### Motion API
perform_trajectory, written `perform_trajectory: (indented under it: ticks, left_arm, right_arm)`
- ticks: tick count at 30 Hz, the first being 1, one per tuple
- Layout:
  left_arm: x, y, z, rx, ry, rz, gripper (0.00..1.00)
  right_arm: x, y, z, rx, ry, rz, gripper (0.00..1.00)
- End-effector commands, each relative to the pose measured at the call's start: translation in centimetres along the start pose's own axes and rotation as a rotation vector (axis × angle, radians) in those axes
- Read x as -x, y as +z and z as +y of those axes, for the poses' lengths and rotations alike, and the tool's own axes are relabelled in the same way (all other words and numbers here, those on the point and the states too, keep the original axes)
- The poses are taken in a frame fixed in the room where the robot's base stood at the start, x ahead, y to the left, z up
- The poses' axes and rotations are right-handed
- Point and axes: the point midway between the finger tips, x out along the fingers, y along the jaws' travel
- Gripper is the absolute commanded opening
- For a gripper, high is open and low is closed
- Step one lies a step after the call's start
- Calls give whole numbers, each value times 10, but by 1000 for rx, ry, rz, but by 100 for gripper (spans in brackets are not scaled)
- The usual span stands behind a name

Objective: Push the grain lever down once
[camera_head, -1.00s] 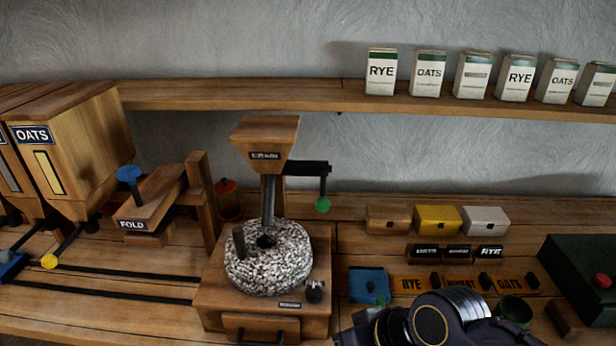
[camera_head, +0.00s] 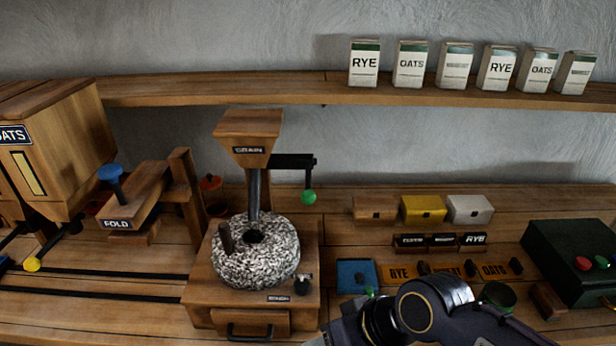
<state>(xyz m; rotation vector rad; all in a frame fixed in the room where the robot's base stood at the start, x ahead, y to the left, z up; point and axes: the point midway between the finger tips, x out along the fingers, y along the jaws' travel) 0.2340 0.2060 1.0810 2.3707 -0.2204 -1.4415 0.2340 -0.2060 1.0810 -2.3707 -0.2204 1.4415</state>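The grain lever is a black arm (camera_head: 292,160) jutting right from the wooden hopper (camera_head: 247,137) labelled GRAIN, with a green knob (camera_head: 309,196) hanging at its end. The hopper stands on a post above a round speckled millstone (camera_head: 255,254) on a wooden base. My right arm comes in at the bottom, right of the mill and below the green knob, apart from it. Its gripper fingers are out of frame or hidden. My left gripper is not in view.
Left are the FOLD press (camera_head: 130,205) and an OATS bin (camera_head: 60,150). Right of the mill are three small boxes (camera_head: 422,208), a blue block (camera_head: 356,275), an orange label strip (camera_head: 400,272) and a dark green button box (camera_head: 578,262). A shelf (camera_head: 220,92) with several cartons runs above.

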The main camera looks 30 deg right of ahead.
Motion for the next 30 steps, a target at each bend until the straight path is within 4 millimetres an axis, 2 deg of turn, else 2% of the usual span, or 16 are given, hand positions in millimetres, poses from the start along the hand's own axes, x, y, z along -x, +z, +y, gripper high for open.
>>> perform_trajectory:
  ticks: [5,17,30]
  left_arm:
    - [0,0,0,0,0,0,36]
    - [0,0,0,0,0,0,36]
    - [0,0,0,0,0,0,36]
  right_arm:
    - [0,0,0,0,0,0,53]
    - [0,0,0,0,0,0,0]
    - [0,0,0,0,0,0,0]
